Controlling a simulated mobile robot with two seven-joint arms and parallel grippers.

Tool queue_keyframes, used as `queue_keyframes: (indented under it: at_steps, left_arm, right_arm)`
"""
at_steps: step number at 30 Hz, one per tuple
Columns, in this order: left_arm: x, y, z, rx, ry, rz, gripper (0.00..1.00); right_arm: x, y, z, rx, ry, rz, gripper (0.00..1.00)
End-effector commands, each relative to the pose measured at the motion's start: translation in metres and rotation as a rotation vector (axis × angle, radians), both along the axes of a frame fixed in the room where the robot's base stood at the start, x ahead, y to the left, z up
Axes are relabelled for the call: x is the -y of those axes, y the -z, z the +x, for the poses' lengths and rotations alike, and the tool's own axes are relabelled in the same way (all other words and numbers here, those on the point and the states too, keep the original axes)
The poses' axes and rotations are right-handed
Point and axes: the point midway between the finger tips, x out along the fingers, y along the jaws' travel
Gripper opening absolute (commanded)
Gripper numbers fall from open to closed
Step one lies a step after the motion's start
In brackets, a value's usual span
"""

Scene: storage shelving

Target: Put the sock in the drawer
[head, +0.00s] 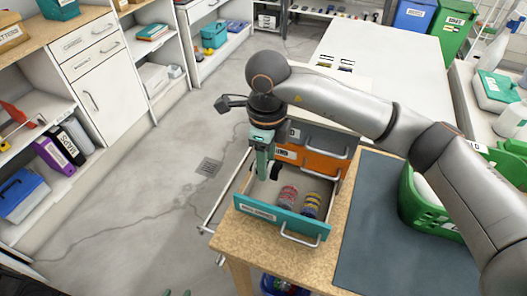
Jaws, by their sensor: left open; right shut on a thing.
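The drawer (264,211) with the teal front is pulled open at the bench's left end. A red-striped roll (288,196) and a blue-and-yellow striped roll (311,206) are inside it. My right gripper (263,172) points down into the rear left part of the open drawer. It is shut on a small dark item (275,172), which looks like the sock; its shape is mostly hidden by the fingers. I cannot tell whether it touches the drawer floor. My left gripper (178,293) shows only its two parted fingertips at the bottom edge, empty and away from the drawer.
Closed orange (312,163) and grey (320,138) drawers are behind the open one. A dark mat (395,235) and green crate (415,205) are on the bench at right. Shelves with binders (55,153) line the left wall. The floor between is clear.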

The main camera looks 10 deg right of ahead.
Motion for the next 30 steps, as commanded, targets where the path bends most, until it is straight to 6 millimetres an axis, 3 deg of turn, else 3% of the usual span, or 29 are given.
queue_keyframes:
  at_steps: [8,21,30]
  left_arm:
    - [0.000,0.007,-0.001,-0.002,0.001,0.000,0.50]
    - [0.006,0.029,-0.003,-0.018,0.010,-0.006,0.50]
    - [0.014,0.023,0.004,-0.004,0.024,-0.017,0.50]
  right_arm:
    - [-0.001,0.010,0.000,-0.001,0.024,-0.001,0.00]
    - [-0.001,0.048,0.000,-0.001,0.021,0.000,0.00]
    - [-0.001,0.056,0.000,0.000,0.021,0.000,0.00]
